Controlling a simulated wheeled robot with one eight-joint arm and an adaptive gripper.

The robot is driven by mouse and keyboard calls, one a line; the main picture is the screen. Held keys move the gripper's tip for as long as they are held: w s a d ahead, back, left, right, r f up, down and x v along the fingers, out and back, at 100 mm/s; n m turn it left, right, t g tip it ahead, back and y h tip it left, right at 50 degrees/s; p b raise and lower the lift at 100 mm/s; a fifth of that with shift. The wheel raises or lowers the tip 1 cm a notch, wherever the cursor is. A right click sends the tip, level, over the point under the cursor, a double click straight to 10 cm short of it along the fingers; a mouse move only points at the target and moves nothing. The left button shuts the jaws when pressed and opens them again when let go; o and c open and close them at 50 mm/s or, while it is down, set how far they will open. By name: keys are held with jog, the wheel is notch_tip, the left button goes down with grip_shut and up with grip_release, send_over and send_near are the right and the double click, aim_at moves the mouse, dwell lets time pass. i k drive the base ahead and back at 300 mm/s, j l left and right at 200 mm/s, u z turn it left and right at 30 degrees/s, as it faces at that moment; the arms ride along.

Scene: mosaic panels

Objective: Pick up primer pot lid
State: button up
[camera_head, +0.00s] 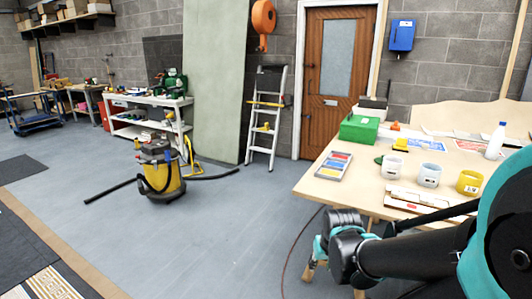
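Three small pots stand in a row on the wooden worktable (345,194) at the right. The left pot (392,168) and the middle pot (428,176) are whitish, and the right pot (469,183) is yellow. Their labels are too small to read, so I cannot tell which one is the primer pot. I cannot make out a primer pot lid for certain. My dark and teal arm reaches in from the lower right, in front of the table's near edge. No gripper fingers can be made out on it.
The table also holds a green box (360,129), a tray with coloured panels (334,166), and a white bottle (495,140). A yellow and black vacuum (160,172) with its hose stands on the floor. Open floor lies left of the table.

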aim_at(378, 161)
jog(key=i+j+u, duration=0.5)
jog(key=i+u, duration=0.65)
jog(key=i+z, duration=0.1)
jog(key=i, duration=0.4)
jog(key=i+j+z, duration=0.15)
jog(key=i, duration=0.35)
jog(key=i+j+z, duration=0.1)
jog(key=i, duration=0.4)
jog(key=i+l+z, duration=0.1)
jog(key=i+z, duration=0.15)
jog(key=z, duration=0.25)
jog(key=i+z, duration=0.3)
jog(key=z, duration=0.2)
jog(key=i+j+z, duration=0.2)
jog(key=z, duration=0.3)
jog(key=i+z, duration=0.45)
jog(key=i+j+z, duration=0.1)
jog(key=i+z, duration=0.15)
jog(key=z, duration=0.15)
jog(key=i+j+z, duration=0.25)
jog(key=z, duration=0.2)
jog(key=k+z, duration=0.1)
jog(key=z, duration=0.3)
jog(key=k+j+z, duration=0.1)
jog(key=z, duration=0.25)
jog(key=k+z, duration=0.1)
jog(key=z, duration=0.3)
jog(key=k+z, duration=0.1)
jog(key=z, duration=0.25)
